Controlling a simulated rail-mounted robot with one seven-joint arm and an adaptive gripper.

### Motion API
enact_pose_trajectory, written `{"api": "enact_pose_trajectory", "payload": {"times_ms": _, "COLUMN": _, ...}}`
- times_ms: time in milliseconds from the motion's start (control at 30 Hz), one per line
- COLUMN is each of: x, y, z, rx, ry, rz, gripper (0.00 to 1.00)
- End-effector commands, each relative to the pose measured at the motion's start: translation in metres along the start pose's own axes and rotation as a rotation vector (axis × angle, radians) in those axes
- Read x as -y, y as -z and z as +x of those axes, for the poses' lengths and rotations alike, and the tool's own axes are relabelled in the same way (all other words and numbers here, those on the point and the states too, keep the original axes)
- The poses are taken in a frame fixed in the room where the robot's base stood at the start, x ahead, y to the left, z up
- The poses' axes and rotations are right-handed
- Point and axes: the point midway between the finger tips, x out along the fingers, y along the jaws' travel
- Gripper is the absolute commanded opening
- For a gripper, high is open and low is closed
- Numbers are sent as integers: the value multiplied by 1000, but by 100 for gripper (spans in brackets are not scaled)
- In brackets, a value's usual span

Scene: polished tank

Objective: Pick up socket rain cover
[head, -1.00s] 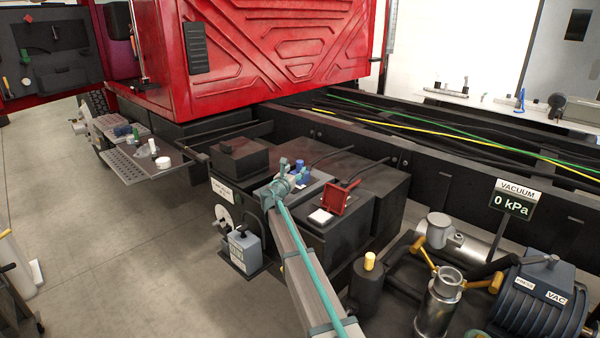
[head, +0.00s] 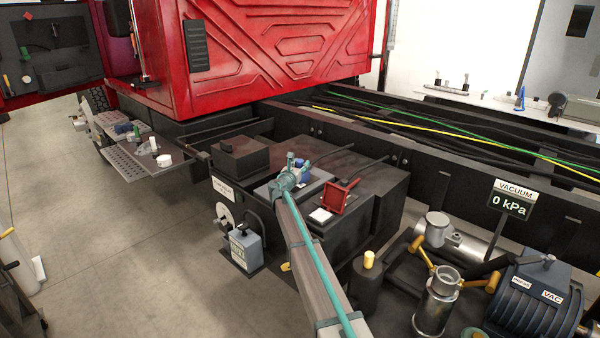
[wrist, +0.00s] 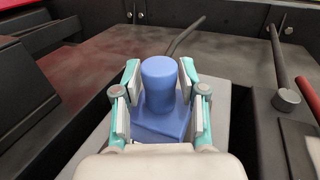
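A blue round cap on a blue block (wrist: 158,88), which I take to be the socket rain cover, stands upright in the middle of the wrist view. In the head view this blue part (head: 303,171) sits on a grey plate on top of the black box, partly hidden by my gripper. My gripper (wrist: 160,78) has its fingers spread, one on each side of the blue cap. A narrow gap shows beside the cap, so the fingers do not appear closed on it. My gripper also shows in the head view (head: 292,172).
A smaller black block (head: 240,157) stands to the left. A dark cable (wrist: 184,36) runs behind the blue part.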

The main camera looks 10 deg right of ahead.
Motion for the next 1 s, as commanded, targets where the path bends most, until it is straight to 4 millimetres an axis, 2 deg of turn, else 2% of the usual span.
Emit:
{"api": "enact_pose_trajectory", "payload": {"times_ms": 33, "x": 0, "y": 0, "z": 0, "rx": 0, "ry": 0, "rz": 0, "gripper": 28}}
{"api": "enact_pose_trajectory", "payload": {"times_ms": 200, "x": 0, "y": 0, "z": 0, "rx": 0, "ry": 0, "rz": 0, "gripper": 0}}
{"api": "enact_pose_trajectory", "payload": {"times_ms": 667, "x": 0, "y": -6, "z": 0, "rx": 1, "ry": 0, "rz": -1, "gripper": 0}}
{"api": "enact_pose_trajectory", "payload": {"times_ms": 900, "x": 0, "y": -33, "z": 0, "rx": 2, "ry": 0, "rz": 1, "gripper": 0}}
{"api": "enact_pose_trajectory", "payload": {"times_ms": 1000, "x": 10, "y": -49, "z": -17, "rx": 3, "ry": 0, "rz": 2, "gripper": 0}}
